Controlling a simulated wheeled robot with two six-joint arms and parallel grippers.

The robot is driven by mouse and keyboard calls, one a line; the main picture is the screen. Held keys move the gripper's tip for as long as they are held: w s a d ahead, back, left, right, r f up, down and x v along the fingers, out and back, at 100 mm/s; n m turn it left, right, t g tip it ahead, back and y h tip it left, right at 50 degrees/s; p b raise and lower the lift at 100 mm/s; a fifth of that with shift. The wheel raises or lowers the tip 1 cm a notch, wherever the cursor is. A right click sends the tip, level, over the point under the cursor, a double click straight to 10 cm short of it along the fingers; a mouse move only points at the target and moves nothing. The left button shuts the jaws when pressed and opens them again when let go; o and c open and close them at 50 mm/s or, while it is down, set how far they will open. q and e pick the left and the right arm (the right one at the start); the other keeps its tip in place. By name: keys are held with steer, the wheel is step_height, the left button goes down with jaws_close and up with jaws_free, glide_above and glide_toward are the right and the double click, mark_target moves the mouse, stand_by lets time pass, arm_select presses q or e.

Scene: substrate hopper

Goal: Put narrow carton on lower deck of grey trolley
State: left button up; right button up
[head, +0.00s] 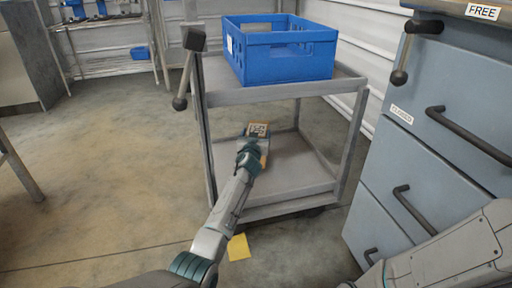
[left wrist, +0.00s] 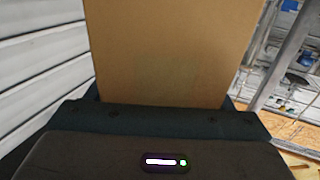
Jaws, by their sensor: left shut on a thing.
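The grey trolley (head: 275,95) stands in the middle of the head view, with an upper deck and a lower deck (head: 295,175). My left arm reaches in between the decks from the front. My left gripper (head: 251,150) is shut on the narrow carton (head: 258,129), a brown box with a pale label on its end. The carton is over the lower deck; I cannot tell whether it touches it. In the left wrist view the carton's plain brown face (left wrist: 175,50) stands between the fingers. My right gripper is out of view; only part of my right arm shows.
A blue crate (head: 285,55) sits on the upper deck. Blue-grey drawers (head: 400,180) stand close on the right. A lever with dark knobs (head: 189,70) is by the trolley's left post. A yellow paper (head: 238,247) lies on the floor.

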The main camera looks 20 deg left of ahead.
arm_select(q)
steer(key=shift+f+b, duration=1.3)
steer(key=shift+f, duration=0.35)
steer(key=shift+f, duration=0.15)
steer(key=o, duration=1.8)
